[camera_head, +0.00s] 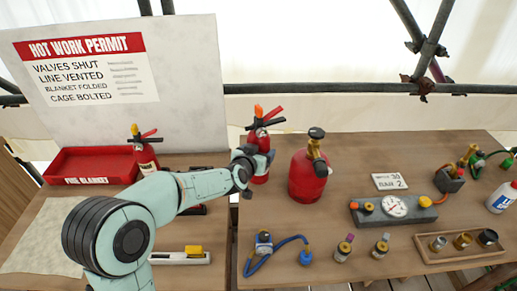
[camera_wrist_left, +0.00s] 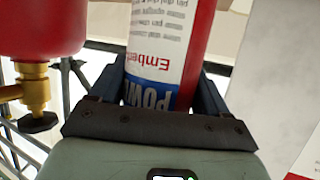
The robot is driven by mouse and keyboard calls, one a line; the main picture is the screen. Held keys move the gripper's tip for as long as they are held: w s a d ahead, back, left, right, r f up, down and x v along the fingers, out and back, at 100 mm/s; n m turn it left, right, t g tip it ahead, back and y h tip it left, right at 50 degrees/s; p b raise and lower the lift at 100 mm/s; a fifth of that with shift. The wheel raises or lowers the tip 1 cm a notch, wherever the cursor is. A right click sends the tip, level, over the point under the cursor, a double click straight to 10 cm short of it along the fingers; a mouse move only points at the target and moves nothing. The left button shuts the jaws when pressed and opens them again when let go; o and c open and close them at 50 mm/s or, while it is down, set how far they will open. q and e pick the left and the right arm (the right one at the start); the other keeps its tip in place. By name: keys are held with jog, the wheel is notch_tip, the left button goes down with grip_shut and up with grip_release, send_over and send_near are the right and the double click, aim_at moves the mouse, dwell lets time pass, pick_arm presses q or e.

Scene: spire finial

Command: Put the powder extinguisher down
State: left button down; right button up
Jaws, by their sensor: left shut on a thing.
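The powder extinguisher (camera_head: 259,167) is red with a black and red handle and an orange top. It is upright near the back of the table, left of a red gas cylinder. My left gripper (camera_head: 254,162) is shut around its body. In the left wrist view the extinguisher (camera_wrist_left: 168,45) shows a white label and a blue band starting "POW", upside down, between the fingers of my left gripper (camera_wrist_left: 163,95). The arm hides part of the table around it, and I cannot tell whether its base touches the table. My right gripper is not in view.
Another extinguisher (camera_head: 146,158) stands left beside a red tray (camera_head: 92,164). A blue hose (camera_head: 290,242) lies in front. A gauge block (camera_head: 395,208) is further right. Bare wood separates them.

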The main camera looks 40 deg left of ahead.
pick_arm(q)
notch_tip(320, 180, down, 3)
jog(key=shift+w+r+b, duration=0.1)
jog(key=shift+b, duration=0.55)
jog(key=shift+f, duration=0.55)
jog(key=shift+f+b, duration=0.2)
jog(key=shift+b, duration=0.2)
grip_release()
jog(key=shift+f, duration=0.15)
jog(key=shift+d, duration=0.1)
